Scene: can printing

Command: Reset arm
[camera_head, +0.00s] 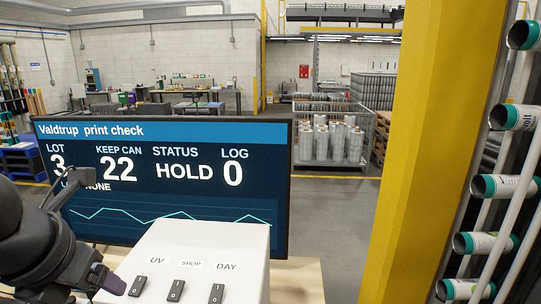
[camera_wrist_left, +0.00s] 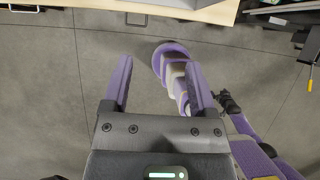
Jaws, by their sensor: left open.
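My left gripper shows in the left wrist view (camera_wrist_left: 159,78). Its two purple fingers are spread apart, with grey floor between and below them and nothing held. In the head view, part of my dark left arm enters at the lower left, in front of the monitor's left side; its fingertips are hard to make out there. No can is in the left gripper. I cannot make out my right gripper in either view.
A monitor (camera_head: 180,215) reads KEEP CAN 22, STATUS HOLD, LOG 0. A white switch box (camera_head: 195,250) with UV, SHOP and DAY switches stands before it. A yellow post (camera_head: 425,140) and a rack of printed cans (camera_head: 495,187) are at right. A table edge (camera_wrist_left: 90,5) tops the wrist view.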

